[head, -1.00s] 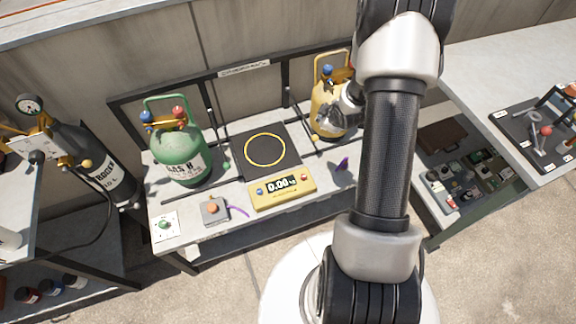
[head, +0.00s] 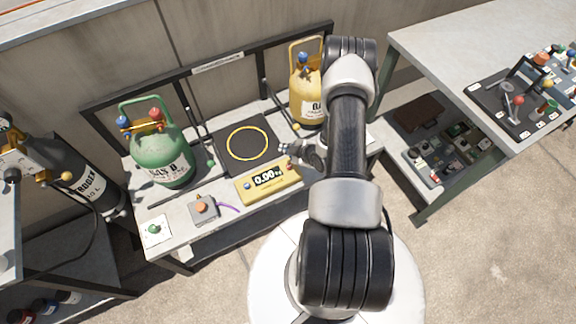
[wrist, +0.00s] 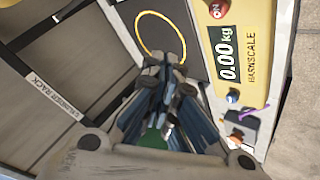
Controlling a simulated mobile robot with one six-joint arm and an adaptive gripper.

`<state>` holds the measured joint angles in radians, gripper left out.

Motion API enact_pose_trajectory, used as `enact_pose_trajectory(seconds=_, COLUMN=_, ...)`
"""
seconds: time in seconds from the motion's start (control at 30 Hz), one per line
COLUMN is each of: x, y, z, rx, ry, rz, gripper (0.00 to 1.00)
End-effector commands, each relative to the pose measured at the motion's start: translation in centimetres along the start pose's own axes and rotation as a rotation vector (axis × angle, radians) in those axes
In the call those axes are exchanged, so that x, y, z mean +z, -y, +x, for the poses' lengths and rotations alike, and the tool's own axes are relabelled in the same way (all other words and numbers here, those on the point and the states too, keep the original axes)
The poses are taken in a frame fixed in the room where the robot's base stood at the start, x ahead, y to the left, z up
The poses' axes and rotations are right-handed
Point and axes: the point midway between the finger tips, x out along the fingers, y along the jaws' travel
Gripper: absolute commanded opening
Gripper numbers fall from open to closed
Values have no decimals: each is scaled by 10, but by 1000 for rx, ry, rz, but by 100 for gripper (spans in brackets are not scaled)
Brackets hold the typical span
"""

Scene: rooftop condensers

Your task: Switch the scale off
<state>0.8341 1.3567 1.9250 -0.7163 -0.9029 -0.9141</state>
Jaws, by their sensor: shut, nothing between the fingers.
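The display unit also shows in the wrist view (wrist: 245,60). A red button (wrist: 217,9) lettered ON sits at one end of it, and a blue button (wrist: 232,96) at the other. In the head view the blue button is on the left, the red on the right. My gripper (head: 285,148) is shut and empty, above the platform's right edge, behind the red button. In the wrist view its fingers (wrist: 165,62) point towards the ring.
A green cylinder (head: 162,155) stands left of the platform, and a yellow cylinder (head: 305,92) behind right. A grey box with an orange button (head: 203,207) and a white plate with a green button (head: 155,230) are at the bench's front left. A rack frame runs along the back.

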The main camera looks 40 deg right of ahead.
Motion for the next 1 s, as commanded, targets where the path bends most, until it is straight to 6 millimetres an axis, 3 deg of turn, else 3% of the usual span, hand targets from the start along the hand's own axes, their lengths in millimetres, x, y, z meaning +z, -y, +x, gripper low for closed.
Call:
enact_pose_trajectory(seconds=0.27, x=5, y=6, z=8, rx=-1, ry=1, rz=1, gripper=0)
enact_pose_trajectory(seconds=0.8, x=41, y=42, z=57, rx=-1, ry=1, rz=1, gripper=0)
enact_pose_trajectory(seconds=1.0, x=45, y=45, z=62, rx=0, ry=1, rz=1, gripper=0)
